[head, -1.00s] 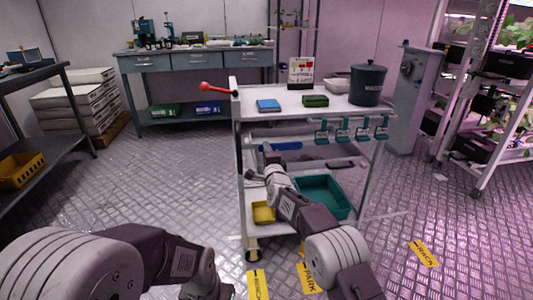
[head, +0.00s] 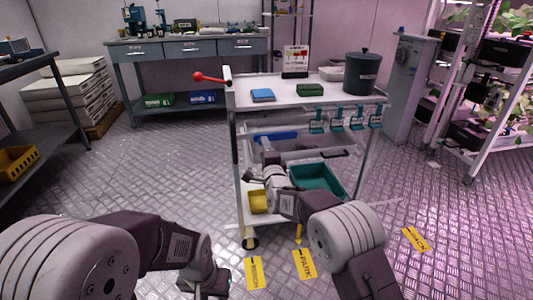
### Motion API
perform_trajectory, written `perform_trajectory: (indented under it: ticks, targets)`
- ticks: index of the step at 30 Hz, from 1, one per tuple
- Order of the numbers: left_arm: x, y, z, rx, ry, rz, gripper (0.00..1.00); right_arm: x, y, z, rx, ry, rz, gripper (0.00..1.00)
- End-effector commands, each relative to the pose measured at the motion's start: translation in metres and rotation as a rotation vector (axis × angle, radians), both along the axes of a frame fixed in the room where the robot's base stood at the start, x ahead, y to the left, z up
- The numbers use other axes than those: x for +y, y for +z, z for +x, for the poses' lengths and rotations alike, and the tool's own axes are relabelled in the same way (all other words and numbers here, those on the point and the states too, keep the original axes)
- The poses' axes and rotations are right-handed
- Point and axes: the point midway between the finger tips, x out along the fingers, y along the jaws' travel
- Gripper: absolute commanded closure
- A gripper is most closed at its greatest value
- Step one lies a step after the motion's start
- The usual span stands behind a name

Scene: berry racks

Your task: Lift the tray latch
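I cannot make out a tray latch with certainty. A white wheeled cart (head: 330,97) stands in front of me, with a red-knobbed lever (head: 208,77) at its left end. A teal tray (head: 343,190) and a small yellow tray (head: 258,211) sit on its lower shelf. My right gripper (head: 252,177) overlaps the cart's lower left part in the picture; its fingers are too small to tell open from shut. My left gripper (head: 208,287) hangs low at the bottom edge, over the floor, its fingers partly cut off.
The cart top carries a blue box (head: 262,95), a green box (head: 310,90) and a dark bin (head: 362,73). Teal clamps (head: 337,119) hang below its edge. A grey workbench (head: 186,47) stands behind, plant racks (head: 500,125) at right. The floor left of the cart is clear.

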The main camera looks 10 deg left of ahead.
Motion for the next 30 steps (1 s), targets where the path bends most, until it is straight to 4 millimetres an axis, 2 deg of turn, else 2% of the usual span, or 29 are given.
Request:
perform_trajectory:
  ticks: [3, 9, 17, 20, 23, 24, 26, 27, 29, 30]
  targets:
    - [0.0, 0.008, 0.0, 0.0, 0.0, 0.0, 0.64, -0.005, 0.003, -0.016, 0.001, 0.0, 0.0, 0.53]
    - [0.0, 0.01, 0.0, 0.0, 0.0, 0.0, 0.64, -0.01, 0.001, -0.03, -0.001, 0.0, 0.0, 0.53]
    - [0.0, 0.01, 0.0, 0.0, 0.0, 0.0, 0.64, -0.01, 0.0, -0.031, -0.002, 0.0, 0.002, 0.53]
    - [0.0, 0.012, 0.0, 0.0, 0.0, 0.0, 0.64, -0.021, 0.005, -0.026, -0.005, -0.018, 0.004, 0.53]
    - [0.0, 0.016, 0.0, 0.0, 0.0, 0.0, 0.64, -0.054, 0.044, -0.016, -0.051, -0.071, 0.027, 0.53]
    - [0.0, 0.018, 0.0, 0.0, 0.0, 0.0, 0.64, -0.076, 0.064, -0.013, -0.073, -0.103, 0.036, 0.53]
    - [0.0, 0.022, 0.0, 0.0, 0.0, 0.0, 0.64, -0.118, 0.092, -0.016, -0.089, -0.16, 0.036, 0.53]
    - [0.0, 0.026, 0.0, 0.0, 0.0, 0.0, 0.64, -0.15, 0.102, -0.023, -0.062, -0.195, 0.012, 0.53]
    - [0.0, 0.03, 0.0, 0.0, 0.0, 0.0, 0.64, -0.196, 0.091, -0.045, 0.039, -0.234, -0.108, 0.53]
    - [0.0, 0.032, 0.0, 0.0, 0.0, 0.0, 0.64, -0.219, 0.072, -0.064, 0.13, -0.236, -0.223, 0.53]
